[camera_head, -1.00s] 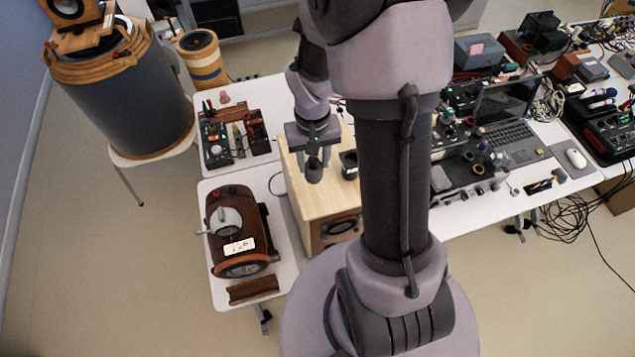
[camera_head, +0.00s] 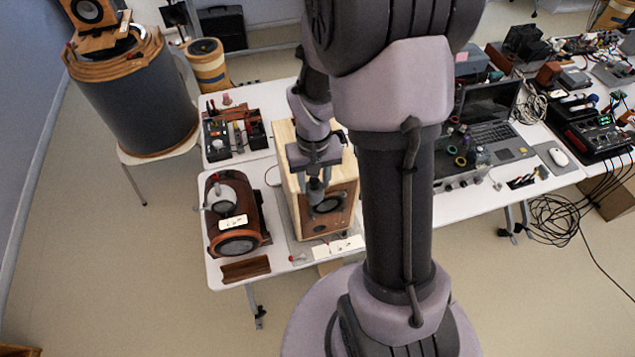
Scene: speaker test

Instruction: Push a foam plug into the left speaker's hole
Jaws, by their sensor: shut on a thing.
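My gripper (camera_head: 316,183) is in front of the upper part of a pale wooden speaker box (camera_head: 287,150) with a brown front panel (camera_head: 340,222). It is shut on a small dark grey piece, probably the foam plug, which is mostly hidden by the fingers. The round dark driver of this box (camera_head: 329,204) shows just right of the fingertips. Left of the box lies a red-brown barrel-shaped speaker (camera_head: 251,205) with a round dark front and a white label.
White tables (camera_head: 212,273) carry the speakers, a tray of small tools (camera_head: 234,134) and, right of my arm, a laptop (camera_head: 492,125) and electronics. A large dark drum (camera_head: 140,100) stands at the left. A wooden block (camera_head: 246,269) lies at the front table edge.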

